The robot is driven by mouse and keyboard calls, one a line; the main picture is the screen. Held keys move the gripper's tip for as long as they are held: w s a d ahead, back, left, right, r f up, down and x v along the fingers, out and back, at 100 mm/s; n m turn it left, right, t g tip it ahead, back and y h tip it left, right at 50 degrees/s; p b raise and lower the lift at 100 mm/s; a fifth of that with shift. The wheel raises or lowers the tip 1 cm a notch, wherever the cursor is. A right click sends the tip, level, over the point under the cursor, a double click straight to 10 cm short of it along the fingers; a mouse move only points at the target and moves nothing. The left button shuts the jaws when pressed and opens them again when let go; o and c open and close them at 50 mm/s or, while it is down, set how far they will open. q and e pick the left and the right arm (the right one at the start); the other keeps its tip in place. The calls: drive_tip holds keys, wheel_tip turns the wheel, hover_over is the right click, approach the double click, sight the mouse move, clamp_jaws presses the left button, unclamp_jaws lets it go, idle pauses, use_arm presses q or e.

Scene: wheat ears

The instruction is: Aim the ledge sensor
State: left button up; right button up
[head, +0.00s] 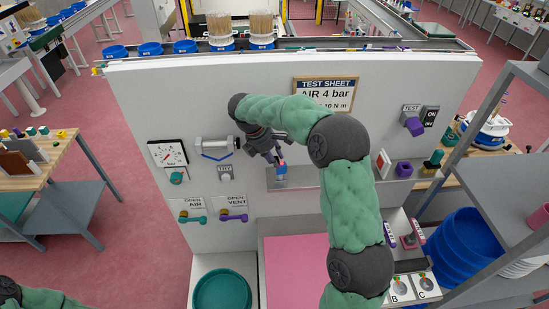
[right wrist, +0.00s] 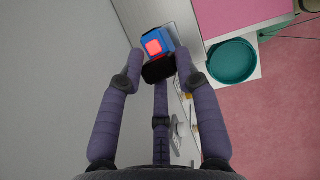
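The ledge sensor (head: 281,168) is a small blue block with a glowing red face, at the left part of the grey ledge (head: 308,178) on the white panel. In the right wrist view the sensor (right wrist: 153,43) sits just beyond my fingertips, its red face turned toward the camera. My right gripper (head: 273,157) is right beside the sensor. In the wrist view its purple fingers (right wrist: 159,66) stand apart with a dark pad between them; I cannot tell whether they touch the sensor. Only a piece of my left arm shows at the lower left; its gripper is out of view.
A gauge (head: 168,153), a white cylinder fixture (head: 212,148) and green and purple valve handles (head: 233,217) are left of the ledge. A purple knob (head: 413,126) and purple socket (head: 404,169) are right. Below are a pink mat (head: 295,265) and a teal bowl (head: 222,290).

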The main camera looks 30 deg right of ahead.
drive_tip(key=shift+c, duration=0.8)
drive_tip(key=shift+w+d+m+g+p, duration=0.15)
drive_tip(key=shift+m+g+p, duration=0.15)
drive_tip(key=shift+m+p, duration=0.35)
clamp_jaws()
drive_tip(key=o, duration=1.1)
unclamp_jaws()
drive_tip(key=shift+o, duration=0.2)
drive_tip(key=shift+r, duration=0.1)
drive_tip(key=v, duration=1.1)
drive_tip(key=shift+r, duration=0.4)
